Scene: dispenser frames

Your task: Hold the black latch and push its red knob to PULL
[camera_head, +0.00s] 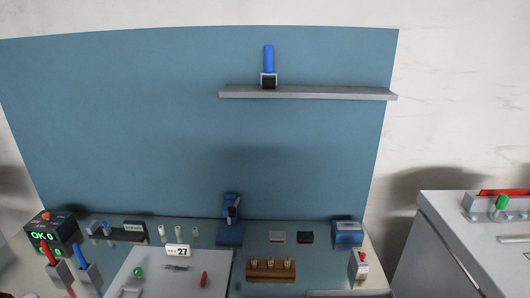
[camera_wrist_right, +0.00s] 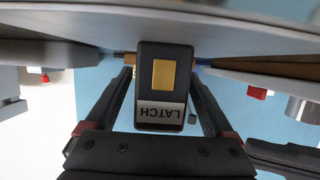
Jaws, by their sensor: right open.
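A black block with a yellow plate and an upside-down white LATCH label, the latch (camera_wrist_right: 147,61), shows in the right wrist view. My right gripper (camera_wrist_right: 163,78) is open, with one finger on each side of the latch. Whether either finger touches it I cannot tell. No red knob shows on the visible face of the latch. In the head view a small pale block with a red top (camera_head: 362,256) stands at the right front of the table; I cannot tell if it is the latch. My left gripper is not in view.
A wooden block with several pegs (camera_head: 270,276), a dark blue device (camera_head: 230,235) and a blue box (camera_head: 347,238) stand on the table. A grey tray (camera_head: 220,265) lies left of centre. A shelf (camera_head: 320,93) holds a blue-handled item (camera_head: 268,60). A grey cabinet (camera_head: 450,250) stands at the right.

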